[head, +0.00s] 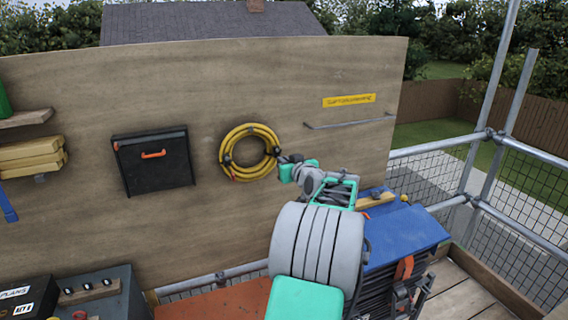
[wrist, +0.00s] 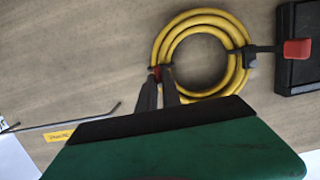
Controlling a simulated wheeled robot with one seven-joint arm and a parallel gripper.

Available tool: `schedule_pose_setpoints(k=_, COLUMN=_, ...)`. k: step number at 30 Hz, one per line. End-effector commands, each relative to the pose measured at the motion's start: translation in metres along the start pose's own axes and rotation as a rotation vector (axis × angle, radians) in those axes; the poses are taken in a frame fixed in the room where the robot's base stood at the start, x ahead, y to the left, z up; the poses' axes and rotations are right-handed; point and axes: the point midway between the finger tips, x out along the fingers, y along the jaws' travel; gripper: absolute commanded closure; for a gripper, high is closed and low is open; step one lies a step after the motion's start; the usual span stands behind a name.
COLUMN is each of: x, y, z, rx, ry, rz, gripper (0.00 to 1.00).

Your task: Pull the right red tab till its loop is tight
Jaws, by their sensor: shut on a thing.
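A coiled yellow hose (head: 250,129) hangs on the wooden board; in the wrist view the coil (wrist: 167,42) is turned over. My gripper (head: 285,160) is at the coil's right side. In the wrist view its dark fingers (wrist: 160,77) are shut on the right red tab (wrist: 165,70), of which a small red part shows at the tips. The right loop is mostly hidden by the fingers, so its tightness cannot be told.
A black box (head: 154,175) with an orange handle is left of the coil. A metal rail (head: 350,121) and a yellow label (head: 349,100) are to the right. The board around the coil is clear.

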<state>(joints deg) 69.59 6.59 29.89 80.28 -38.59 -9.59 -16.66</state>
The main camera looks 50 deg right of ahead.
Motion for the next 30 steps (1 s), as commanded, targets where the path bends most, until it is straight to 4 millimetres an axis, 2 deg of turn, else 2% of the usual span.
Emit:
schedule_pose_setpoints(k=15, x=-0.023, y=0.000, z=0.007, rx=0.000, ry=0.000, rz=0.000, gripper=1.00)
schedule_pose_setpoints(k=24, x=-0.026, y=0.000, z=0.006, rx=0.001, ry=-0.002, rz=-0.001, gripper=1.00)
schedule_pose_setpoints(k=25, x=-0.026, y=0.000, z=0.006, rx=0.001, ry=-0.002, rz=-0.001, gripper=0.89)
schedule_pose_setpoints(k=30, x=-0.026, y=0.000, z=0.006, rx=0.001, ry=-0.001, rz=-0.001, gripper=0.75)
